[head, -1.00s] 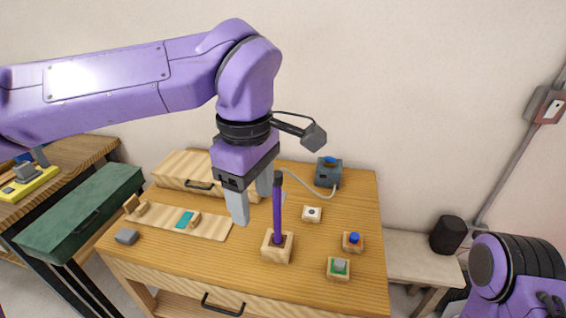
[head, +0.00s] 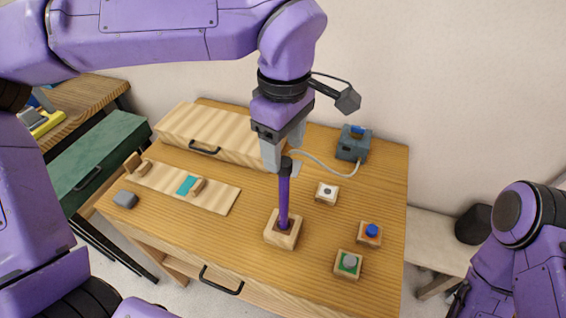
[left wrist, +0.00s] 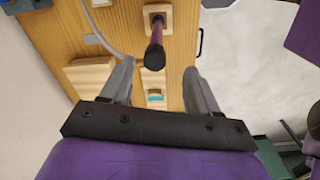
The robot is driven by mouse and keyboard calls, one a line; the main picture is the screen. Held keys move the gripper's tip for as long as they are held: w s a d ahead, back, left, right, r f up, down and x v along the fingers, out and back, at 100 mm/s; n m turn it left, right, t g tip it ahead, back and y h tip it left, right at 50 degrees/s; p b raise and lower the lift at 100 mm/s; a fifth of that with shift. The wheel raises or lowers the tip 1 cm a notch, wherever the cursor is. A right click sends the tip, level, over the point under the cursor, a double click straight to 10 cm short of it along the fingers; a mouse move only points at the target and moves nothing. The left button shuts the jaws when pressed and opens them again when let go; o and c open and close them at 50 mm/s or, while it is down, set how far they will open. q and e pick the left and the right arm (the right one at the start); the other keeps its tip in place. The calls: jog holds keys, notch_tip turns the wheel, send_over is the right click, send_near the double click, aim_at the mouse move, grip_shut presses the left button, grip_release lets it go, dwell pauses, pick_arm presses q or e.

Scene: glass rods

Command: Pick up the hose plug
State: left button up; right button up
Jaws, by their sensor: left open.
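A pale hose (head: 325,168) runs from a blue-grey box (head: 352,143) toward my left gripper. In the left wrist view the hose (left wrist: 100,45) curves across the table to near the left finger. I cannot make out the hose plug at its end; the rod and fingers may hide it. My left gripper (head: 284,165) is open and points down, above the table behind the purple rod. In the left wrist view its fingers (left wrist: 157,70) are spread, with the rod's dark top showing beyond, between them. My right gripper is not in view.
The purple rod (head: 284,205) stands upright in a wooden block (head: 276,236), close to the fingers. Blocks with white (head: 327,193), blue (head: 370,234) and green (head: 348,264) tops stand to its right. A long wooden box (head: 190,128) stands behind left.

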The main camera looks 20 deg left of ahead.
aim_at(286, 162)
pick_arm(q)
jog(key=f, duration=0.2)
jog(key=w+f+p, duration=0.1)
jog(key=f, duration=0.2)
jog(key=shift+w+d+f, duration=0.1)
jog(key=shift+w+f, duration=0.05)
jog(key=shift+f, duration=0.3)
jog(key=shift+s, duration=0.4)
jog(key=shift+c, duration=0.9)
jog(key=c, duration=0.9)
jog(key=shift+c, duration=0.2)
